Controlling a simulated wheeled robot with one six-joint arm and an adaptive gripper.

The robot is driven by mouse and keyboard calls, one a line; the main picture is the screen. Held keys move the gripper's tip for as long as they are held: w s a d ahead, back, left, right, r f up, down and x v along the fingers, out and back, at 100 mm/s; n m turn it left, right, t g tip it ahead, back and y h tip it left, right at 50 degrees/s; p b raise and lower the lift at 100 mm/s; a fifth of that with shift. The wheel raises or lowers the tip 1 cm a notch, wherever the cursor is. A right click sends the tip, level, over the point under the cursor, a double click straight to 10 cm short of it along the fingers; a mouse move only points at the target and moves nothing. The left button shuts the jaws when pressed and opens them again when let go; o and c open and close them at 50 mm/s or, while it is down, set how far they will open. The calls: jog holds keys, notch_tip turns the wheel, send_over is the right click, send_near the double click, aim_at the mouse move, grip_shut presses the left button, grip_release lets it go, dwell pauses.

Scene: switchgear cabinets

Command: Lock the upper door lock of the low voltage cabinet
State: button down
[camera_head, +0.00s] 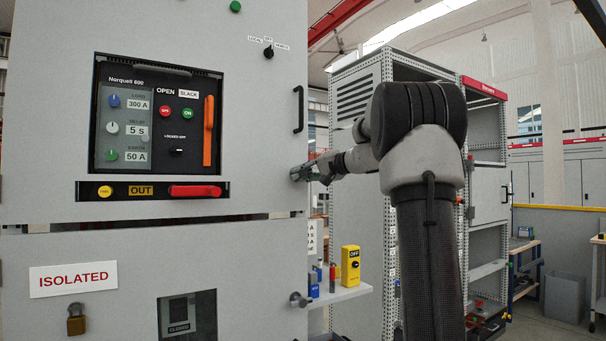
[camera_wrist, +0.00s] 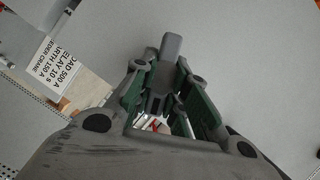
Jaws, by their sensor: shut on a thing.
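The low voltage cabinet (camera_head: 255,120) fills the left of the head view, with an upper and a lower grey door. My gripper (camera_head: 304,172) is at the right edge of the upper door, below the black door handle (camera_head: 298,109). In the wrist view my gripper (camera_wrist: 164,84) is shut on the grey upper door lock handle (camera_wrist: 172,48), with a green-sided finger on each side. The handle's end sticks out past the fingertips. In the head view the gripper mostly hides this lock. The lower door lock (camera_head: 299,299) shows as a grey knob.
The upper door carries a Norquell 600 panel (camera_head: 139,117) and a red lever (camera_head: 195,191). An ISOLATED sign (camera_head: 73,279) and a padlock (camera_head: 76,320) are on the lower door. A shelf (camera_head: 340,293) with a yellow OFF box (camera_head: 350,266) stands right of the cabinet, below my gripper.

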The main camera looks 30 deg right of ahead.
jog(key=m+t+y, duration=0.1)
jog(key=m, duration=0.3)
jog(key=shift+f, duration=0.2)
dwell(0.4)
jog(key=c, duration=1.4)
grip_release()
jog(key=v, duration=1.2)
jog(key=shift+f, duration=0.25)
